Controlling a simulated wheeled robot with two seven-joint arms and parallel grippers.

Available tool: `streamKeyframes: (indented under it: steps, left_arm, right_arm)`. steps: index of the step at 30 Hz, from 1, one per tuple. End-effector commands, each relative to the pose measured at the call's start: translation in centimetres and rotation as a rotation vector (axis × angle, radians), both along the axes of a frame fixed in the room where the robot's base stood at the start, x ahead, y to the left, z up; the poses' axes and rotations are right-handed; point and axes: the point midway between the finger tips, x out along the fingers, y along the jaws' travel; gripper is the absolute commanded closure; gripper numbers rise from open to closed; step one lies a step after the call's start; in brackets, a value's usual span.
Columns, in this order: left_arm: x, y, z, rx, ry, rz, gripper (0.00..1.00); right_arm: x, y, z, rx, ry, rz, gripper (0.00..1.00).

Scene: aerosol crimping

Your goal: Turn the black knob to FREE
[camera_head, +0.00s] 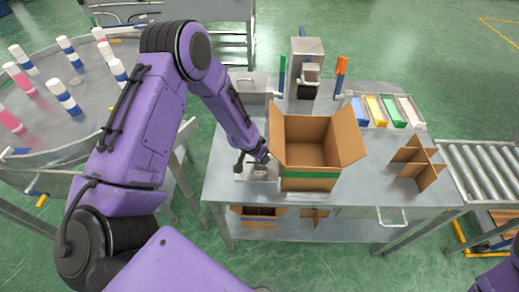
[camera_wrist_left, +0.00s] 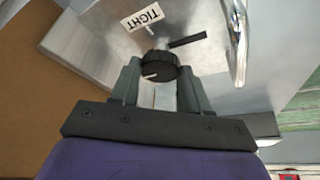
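The black knob (camera_wrist_left: 160,66) sits on a light metal panel (camera_wrist_left: 95,38) in the left wrist view. A white mark on the knob points to the picture's lower left. A white label reading TIGHT (camera_wrist_left: 142,18), upside down, is beyond the knob; no FREE label shows. My left gripper (camera_wrist_left: 159,80) has its fingers on either side of the knob; I cannot tell whether they press on it. In the head view my left gripper (camera_head: 252,162) is low over the table, left of the carton; the knob cannot be made out there. My right gripper is out of view.
An open cardboard carton (camera_head: 306,155) stands close right of my left gripper. A curved metal handle (camera_wrist_left: 236,40) is near the knob. Cardboard dividers (camera_head: 416,165) and coloured trays (camera_head: 385,110) are on the table's right. A round table (camera_head: 40,130) with several bottles is left.

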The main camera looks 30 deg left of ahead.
Motion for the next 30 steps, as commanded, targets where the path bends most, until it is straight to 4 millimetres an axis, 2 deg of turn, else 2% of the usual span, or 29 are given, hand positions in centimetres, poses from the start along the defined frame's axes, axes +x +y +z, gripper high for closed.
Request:
streamKeyframes:
  steps: [1,2,3,11,14,24,30]
  left_arm:
    - [0.3,0.1,0.2,0.000,-0.008,0.005,0.41]
    - [0.3,0.1,0.2,0.001,-0.008,0.004,0.32]
    - [0.2,0.1,0.2,0.000,-0.007,0.004,0.29]
    - [0.1,0.0,0.2,0.000,-0.003,0.001,0.29]
    - [-0.2,0.1,0.9,0.001,-0.003,0.000,0.29]
    - [-2.9,0.3,7.6,0.001,-0.007,0.001,0.29]
    - [-3.8,0.4,9.7,0.001,-0.005,0.003,0.29]
  right_arm:
    - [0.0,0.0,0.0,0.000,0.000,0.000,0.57]
    - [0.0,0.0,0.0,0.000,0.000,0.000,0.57]
    - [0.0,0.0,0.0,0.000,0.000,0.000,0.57]
    - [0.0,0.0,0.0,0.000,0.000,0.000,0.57]
    - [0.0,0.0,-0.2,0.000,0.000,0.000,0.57]
    - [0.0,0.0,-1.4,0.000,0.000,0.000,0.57]
    - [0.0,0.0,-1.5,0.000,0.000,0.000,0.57]
